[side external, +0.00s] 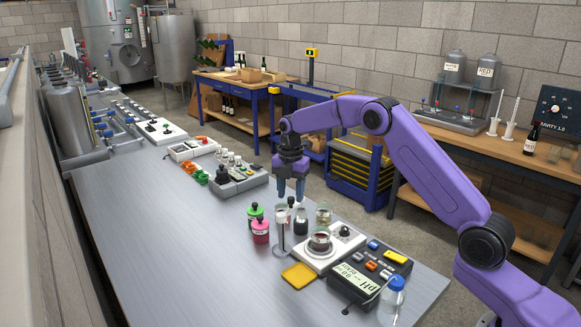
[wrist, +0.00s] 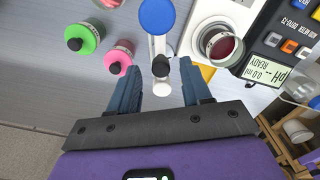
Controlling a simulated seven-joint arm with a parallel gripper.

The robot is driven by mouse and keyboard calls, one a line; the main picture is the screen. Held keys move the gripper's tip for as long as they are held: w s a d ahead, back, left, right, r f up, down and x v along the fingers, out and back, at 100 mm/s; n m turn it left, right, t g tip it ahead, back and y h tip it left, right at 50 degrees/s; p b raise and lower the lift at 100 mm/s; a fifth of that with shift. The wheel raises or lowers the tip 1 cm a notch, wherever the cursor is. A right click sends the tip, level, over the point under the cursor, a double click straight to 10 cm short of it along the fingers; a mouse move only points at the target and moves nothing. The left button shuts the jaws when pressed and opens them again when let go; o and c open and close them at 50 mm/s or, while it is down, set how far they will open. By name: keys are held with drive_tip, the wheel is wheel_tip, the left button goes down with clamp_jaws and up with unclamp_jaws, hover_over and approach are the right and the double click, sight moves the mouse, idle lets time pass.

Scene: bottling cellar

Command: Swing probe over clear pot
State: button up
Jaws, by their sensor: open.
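My gripper (side external: 289,194) hangs open with blue fingers pointing down over the bench; the wrist view shows both fingers apart (wrist: 161,88). A clear, dark-topped pot (side external: 301,222) stands just right of the stand. A clear glass cup (side external: 323,214) is behind the stirrer. I cannot tell which is the task's clear pot.
A green pot (side external: 255,214) and a pink pot (side external: 260,231) stand left of the stand. Right are a white stirrer (side external: 341,250) with a beaker of red liquid (side external: 320,239), a pH meter (side external: 369,275) and a blue-capped bottle (side external: 395,289). The front-left bench (side external: 170,240) is clear.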

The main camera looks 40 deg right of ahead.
sight(290, 198)
wheel_tip(290, 198, up, 17)
drive_tip(key=shift+f, duration=0.15)
idle(0.4)
idle(0.4)
drive_tip(key=s+a+m, duration=0.5)
drive_tip(key=s+a, duration=1)
drive_tip(key=s, duration=0.4)
drive_tip(key=s+d+f+m, duration=0.2)
drive_tip(key=s+f, duration=0.1)
drive_tip(key=s, duration=0.6)
drive_tip(key=s+d+f+m, duration=0.1)
drive_tip(key=s+d+f, duration=0.2)
drive_tip(key=s, duration=0.6)
drive_tip(key=s+d+f+m, duration=0.2)
drive_tip(key=s+f, duration=0.2)
drive_tip(key=s, duration=0.5)
drive_tip(key=shift+s+d+m, duration=0.2)
drive_tip(key=shift+d+m, duration=0.1)
drive_tip(key=shift+d, duration=0.1)
